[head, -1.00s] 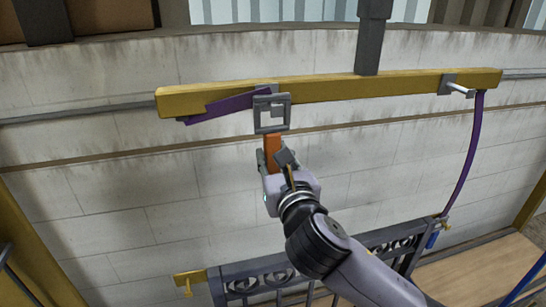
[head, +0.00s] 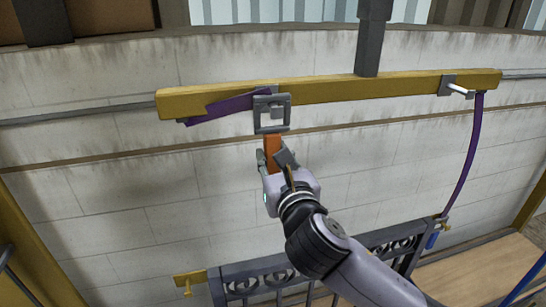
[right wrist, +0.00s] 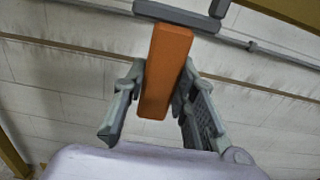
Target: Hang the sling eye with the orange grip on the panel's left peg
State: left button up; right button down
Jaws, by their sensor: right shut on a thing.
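My right gripper (head: 272,160) is shut on the orange grip (head: 272,149) of the sling eye; the grip also shows between the fingers in the right wrist view (right wrist: 166,72). The sling eye (head: 259,113), a grey square frame, stands above the grip, in front of the yellow beam's lower edge. A small pale-grey part shows through its opening; I cannot tell whether they touch. A purple strap (head: 225,106) runs left from behind the eye across the beam. The dark ornate panel (head: 243,287) is below; its yellow left bracket with a peg (head: 188,285) is bare. My left gripper is not in view.
The yellow beam (head: 350,88) hangs from a grey post (head: 370,45). A peg (head: 460,90) sticks out at its right end. Another purple strap (head: 469,150) runs down to the panel's right side, near a blue grip (head: 433,240). A pale wall stands behind.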

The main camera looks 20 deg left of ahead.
jog(key=shift+r+p, duration=0.65)
jog(key=shift+r, duration=0.05)
jog(key=shift+s, duration=0.1)
jog(key=p+v, duration=0.2)
jog(key=v, duration=0.5)
dwell(0.7)
jog(key=shift+p, duration=0.3)
jog(key=shift+p+v, duration=0.65)
jog(key=shift+v, duration=1.85)
